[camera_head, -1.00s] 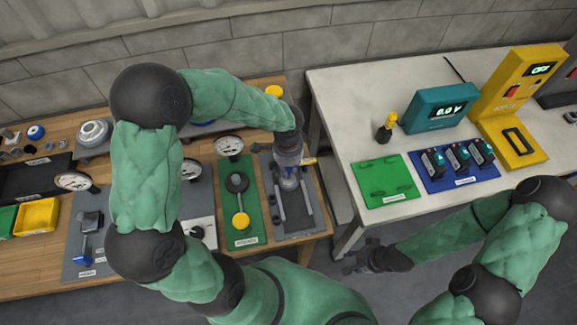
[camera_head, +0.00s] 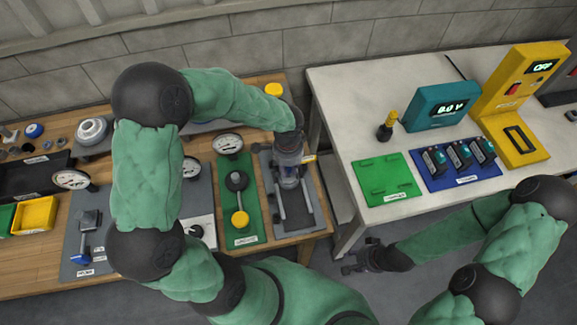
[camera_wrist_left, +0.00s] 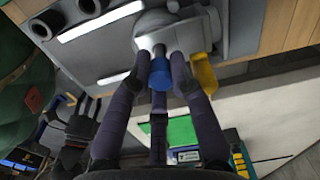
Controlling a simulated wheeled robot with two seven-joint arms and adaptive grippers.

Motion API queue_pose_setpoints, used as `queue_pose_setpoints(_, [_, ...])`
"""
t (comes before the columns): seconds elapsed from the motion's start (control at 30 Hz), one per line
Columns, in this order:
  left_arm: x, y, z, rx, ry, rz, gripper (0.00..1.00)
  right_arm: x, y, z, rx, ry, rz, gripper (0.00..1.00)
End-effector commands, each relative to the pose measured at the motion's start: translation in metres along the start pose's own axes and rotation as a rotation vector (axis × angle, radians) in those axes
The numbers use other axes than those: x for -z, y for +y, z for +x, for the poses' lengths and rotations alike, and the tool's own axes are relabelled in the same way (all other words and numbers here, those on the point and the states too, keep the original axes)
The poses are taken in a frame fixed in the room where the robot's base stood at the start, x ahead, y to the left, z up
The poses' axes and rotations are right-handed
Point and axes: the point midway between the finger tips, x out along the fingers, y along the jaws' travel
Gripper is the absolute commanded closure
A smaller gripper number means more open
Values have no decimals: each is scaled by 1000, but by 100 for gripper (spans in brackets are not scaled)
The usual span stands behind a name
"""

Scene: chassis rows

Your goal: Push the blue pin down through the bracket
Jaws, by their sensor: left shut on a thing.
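The blue pin (camera_wrist_left: 160,78) shows in the left wrist view as a blue head between my left fingertips, beside the grey bracket (camera_wrist_left: 172,36). My left gripper (camera_wrist_left: 163,72) is shut on it. In the head view my left gripper (camera_head: 289,178) hangs over the dark grey panel (camera_head: 305,222) at the right end of the wooden bench, and it hides the pin and most of the bracket there. How deep the pin sits cannot be told. My right gripper (camera_head: 356,262) is open and empty, low in front of the white table.
A green panel (camera_head: 229,205) with a gauge and yellow knob lies just left of the grey panel. A yellow part (camera_wrist_left: 204,76) stands close beside the fingers. The white table (camera_head: 340,110) carries a green plate, a blue tray and meters. A gap separates the benches.

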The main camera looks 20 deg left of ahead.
Motion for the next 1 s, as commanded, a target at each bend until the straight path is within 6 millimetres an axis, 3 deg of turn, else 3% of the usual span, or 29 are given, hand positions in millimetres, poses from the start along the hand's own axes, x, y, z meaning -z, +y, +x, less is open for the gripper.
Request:
queue_pose_setpoints(0.93, [0,0,25,0,0,0,100,1,6,18,0,0,0,60])
queue_pose_setpoints(0.97, [0,0,25,0,0,0,76,1,6,18,0,0,0,60])
queue_pose_setpoints(1.0, [0,0,24,0,0,0,64,1,6,18,0,0,0,60])
